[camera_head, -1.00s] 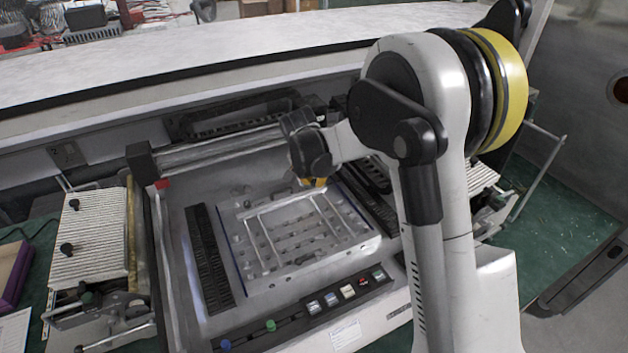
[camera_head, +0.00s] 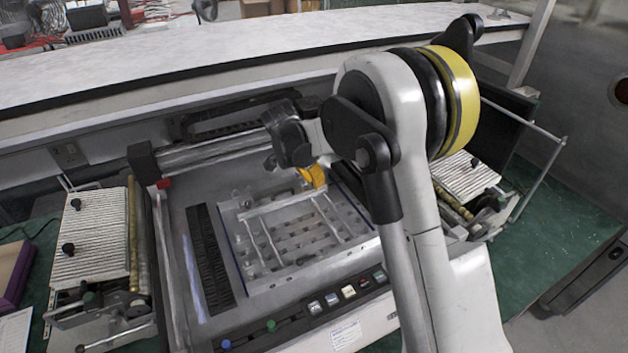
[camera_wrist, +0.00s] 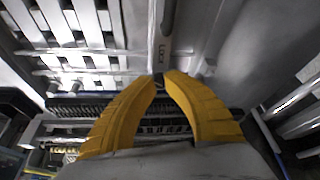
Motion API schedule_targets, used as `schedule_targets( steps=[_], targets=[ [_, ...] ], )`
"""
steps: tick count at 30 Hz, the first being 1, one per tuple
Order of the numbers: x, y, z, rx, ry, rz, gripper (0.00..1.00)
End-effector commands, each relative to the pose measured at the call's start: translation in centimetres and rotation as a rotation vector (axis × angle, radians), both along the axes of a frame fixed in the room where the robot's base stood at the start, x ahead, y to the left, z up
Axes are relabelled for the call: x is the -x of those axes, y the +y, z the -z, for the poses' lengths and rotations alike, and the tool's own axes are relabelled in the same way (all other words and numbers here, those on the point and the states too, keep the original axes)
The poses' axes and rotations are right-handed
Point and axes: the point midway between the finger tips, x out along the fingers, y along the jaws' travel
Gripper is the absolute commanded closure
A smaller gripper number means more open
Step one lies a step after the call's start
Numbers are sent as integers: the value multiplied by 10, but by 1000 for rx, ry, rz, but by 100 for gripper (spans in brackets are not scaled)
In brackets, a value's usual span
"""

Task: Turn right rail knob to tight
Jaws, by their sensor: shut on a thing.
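My gripper (camera_head: 317,184) has yellow fingers and reaches down at the back right of the metal frame in the head view. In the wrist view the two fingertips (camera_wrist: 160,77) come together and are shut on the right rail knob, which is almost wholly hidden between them. The right rail (camera_head: 329,216) runs forward from below the fingers. A pale bar with small dark lettering (camera_wrist: 163,50) lies just beyond the tips in the wrist view. The knob's turn angle cannot be told.
The slotted plate (camera_head: 262,287) lies under the rails. A crossbar (camera_head: 283,204) joins the rails near my fingers. A dark ribbed strip (camera_head: 208,258) lies to the left. A row of buttons (camera_head: 348,292) lines the front. A long roller bar (camera_head: 215,152) spans the back.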

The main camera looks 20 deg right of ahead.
Motion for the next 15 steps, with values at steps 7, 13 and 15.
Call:
schedule_targets(
  steps=[7,13,15],
  targets=[
    [0,0,1,-1,1,2,100],
    [0,0,1,-1,1,2,60],
    [0,0,0,-1,1,2,60]
  ],
)
